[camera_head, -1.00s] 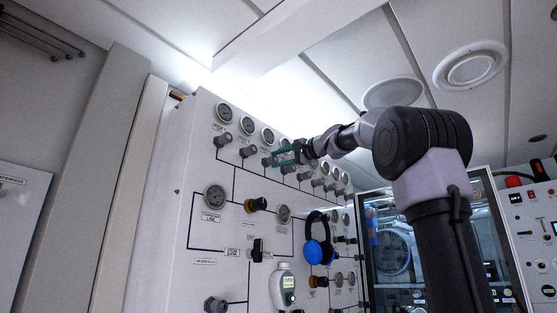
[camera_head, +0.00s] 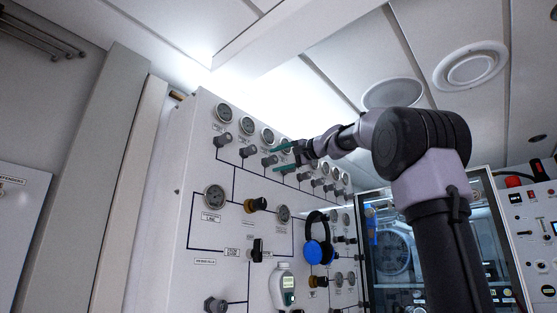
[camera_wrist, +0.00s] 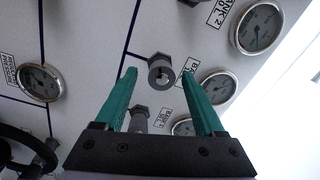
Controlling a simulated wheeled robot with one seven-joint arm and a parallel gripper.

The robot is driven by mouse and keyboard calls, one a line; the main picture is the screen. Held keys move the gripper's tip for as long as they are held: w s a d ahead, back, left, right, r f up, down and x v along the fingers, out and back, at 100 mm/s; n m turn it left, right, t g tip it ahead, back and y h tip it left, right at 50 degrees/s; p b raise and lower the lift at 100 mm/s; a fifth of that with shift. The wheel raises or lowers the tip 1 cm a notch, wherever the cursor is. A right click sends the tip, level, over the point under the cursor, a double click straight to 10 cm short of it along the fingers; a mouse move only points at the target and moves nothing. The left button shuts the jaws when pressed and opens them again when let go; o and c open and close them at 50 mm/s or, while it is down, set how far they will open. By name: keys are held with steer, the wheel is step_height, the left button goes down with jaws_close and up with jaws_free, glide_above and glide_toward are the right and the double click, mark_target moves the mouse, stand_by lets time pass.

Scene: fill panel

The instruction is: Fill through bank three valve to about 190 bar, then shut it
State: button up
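The panel (camera_head: 205,140) carries a top row of gauges with valve knobs below. In the wrist view a dark grey valve knob (camera_wrist: 161,71) lies between the green fingertips of my open gripper (camera_wrist: 159,76), with gaps at both sides. Its label is partly hidden by the right finger. The neighbouring label reads Bank 2, so this appears to be the bank three valve. The gauge beside it (camera_wrist: 217,87) is partly covered and its needle is unreadable. In the head view my gripper (camera_head: 278,160) is at the third knob (camera_head: 268,161).
Neighbouring bank knobs (camera_wrist: 138,119) and gauges (camera_wrist: 258,27) stand close by. Lower on the panel are blue headphones (camera_head: 319,245), a handheld analyser (camera_head: 284,287) and black-and-brass valves (camera_head: 257,205). A glass-fronted cabinet (camera_head: 395,250) stands right.

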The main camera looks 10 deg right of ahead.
steer(key=shift+s, duration=0.1)
steer(key=v, duration=1)
steer(key=shift+s+d, duration=0.2)
steer(key=shift+s, duration=0.1)
stand_by(1.2)
